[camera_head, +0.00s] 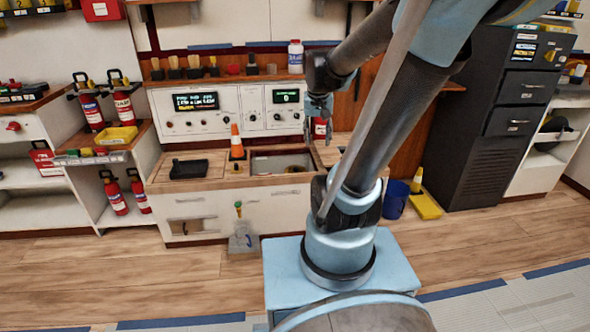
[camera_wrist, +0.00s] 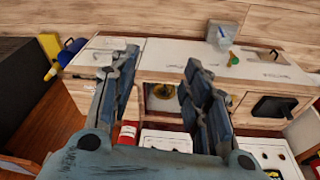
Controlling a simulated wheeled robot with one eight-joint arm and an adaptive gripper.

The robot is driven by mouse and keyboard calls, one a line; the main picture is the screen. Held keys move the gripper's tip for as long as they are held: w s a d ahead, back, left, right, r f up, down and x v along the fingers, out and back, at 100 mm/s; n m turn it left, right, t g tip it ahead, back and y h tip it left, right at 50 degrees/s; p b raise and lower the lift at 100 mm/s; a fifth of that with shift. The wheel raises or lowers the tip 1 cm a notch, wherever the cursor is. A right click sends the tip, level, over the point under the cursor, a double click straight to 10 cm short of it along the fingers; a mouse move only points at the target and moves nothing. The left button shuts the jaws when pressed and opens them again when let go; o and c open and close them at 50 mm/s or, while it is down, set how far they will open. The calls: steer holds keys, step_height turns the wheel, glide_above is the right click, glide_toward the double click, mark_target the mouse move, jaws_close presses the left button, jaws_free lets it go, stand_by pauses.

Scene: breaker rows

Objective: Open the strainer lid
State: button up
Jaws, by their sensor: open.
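My gripper (camera_head: 320,108) hangs above the right part of the wooden-topped counter, in front of the control panel. In the wrist view its fingers (camera_wrist: 162,68) are spread apart with nothing between them. A recessed sink-like opening (camera_head: 283,164) lies in the counter, below and left of the gripper. The wrist view shows this opening (camera_wrist: 158,104) beyond the fingers, with a small brass-coloured round part (camera_wrist: 165,91) inside. No strainer lid can be picked out for certain; the fingers hide part of the counter.
A clear-grey box (camera_head: 243,238) stands on the floor in front. A blue bucket (camera_head: 395,199) and yellow wet-floor sign (camera_head: 424,200) stand right, beside a dark cabinet (camera_head: 510,115). Fire extinguishers (camera_head: 115,193) stand left.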

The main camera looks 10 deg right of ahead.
steer(key=w+m, duration=0.2)
steer(key=w, duration=1.1)
steer(key=m+h, duration=0.2)
steer(key=m, duration=0.3)
glide_above(295, 168)
steer(key=s+a, duration=0.5)
step_height(295, 168, down, 26)
steer(key=shift+t, duration=0.4)
steer(key=x, duration=1.8)
steer(key=shift+d, duration=0.35)
jaws_close()
